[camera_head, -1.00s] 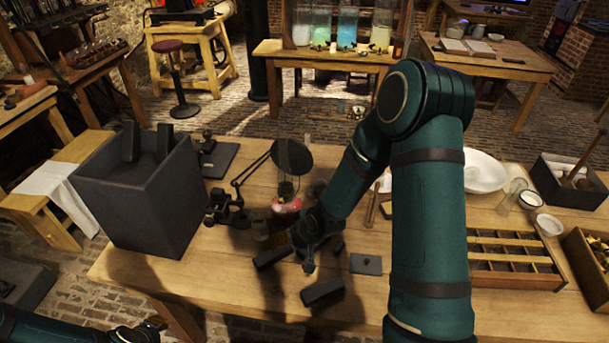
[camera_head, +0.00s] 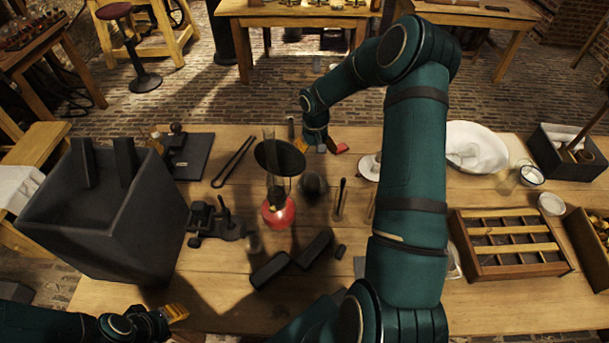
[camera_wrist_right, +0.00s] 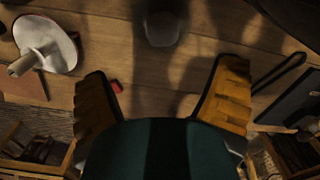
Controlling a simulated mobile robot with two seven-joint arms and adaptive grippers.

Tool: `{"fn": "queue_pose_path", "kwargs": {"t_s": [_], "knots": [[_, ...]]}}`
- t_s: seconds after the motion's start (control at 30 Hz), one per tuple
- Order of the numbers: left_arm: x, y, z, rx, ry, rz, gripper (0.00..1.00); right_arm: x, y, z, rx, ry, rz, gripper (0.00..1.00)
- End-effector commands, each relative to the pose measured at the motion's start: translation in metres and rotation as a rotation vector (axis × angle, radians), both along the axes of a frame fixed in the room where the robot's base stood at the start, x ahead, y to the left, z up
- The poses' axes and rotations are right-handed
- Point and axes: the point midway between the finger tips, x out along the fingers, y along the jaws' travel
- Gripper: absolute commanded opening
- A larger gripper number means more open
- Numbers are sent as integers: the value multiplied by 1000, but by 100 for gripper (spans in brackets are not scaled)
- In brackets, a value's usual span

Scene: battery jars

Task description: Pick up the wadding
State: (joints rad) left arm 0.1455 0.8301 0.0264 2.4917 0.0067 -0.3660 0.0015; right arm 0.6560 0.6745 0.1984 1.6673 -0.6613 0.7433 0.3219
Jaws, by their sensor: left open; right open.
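I cannot make out the wadding for certain in either view. My right gripper (camera_wrist_right: 163,95) is open and empty over the far edge of the workbench (camera_head: 215,262); in the head view its wrist hides much of it. A small red piece (camera_wrist_right: 116,86) lies beside its left finger in the wrist view and also shows in the head view (camera_head: 341,148). A dim rounded vessel (camera_wrist_right: 162,28) stands ahead of the fingers, apart from them. My left gripper (camera_head: 176,313) is open, low at the near left, with nothing seen in it.
A red-based lamp (camera_head: 279,212) with a dark round shade stands mid-bench. A large dark box (camera_head: 150,235) is at left, dark blocks (camera_head: 270,270) in front. A white dish (camera_head: 474,148) and a divided wooden tray (camera_head: 468,262) are at right. A pale funnel-like piece (camera_wrist_right: 62,45) lies near the right gripper.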

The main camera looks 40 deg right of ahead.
Motion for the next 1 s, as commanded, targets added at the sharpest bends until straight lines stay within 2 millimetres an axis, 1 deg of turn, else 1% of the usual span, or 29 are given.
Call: {"fn": "queue_pose_path", "kwargs": {"t_s": [0.03,0.2,0.3,0.4,0.63,0.9,1.0], "knots": [[-1,0,0,0,1,-3,38,-1,0,-9,3,5,0,87],[0,0,-1,0,0,0,38,-1,2,-42,4,5,1,87],[0,0,-2,1,0,1,38,0,2,-59,3,3,1,87],[0,0,-2,1,0,2,38,0,1,-71,3,1,1,87],[0,0,-1,1,0,2,38,0,2,-86,3,1,0,87],[0,0,1,0,-1,3,38,3,4,-123,2,0,1,87],[0,0,1,0,-1,3,38,3,4,-129,2,-1,0,87]]}}
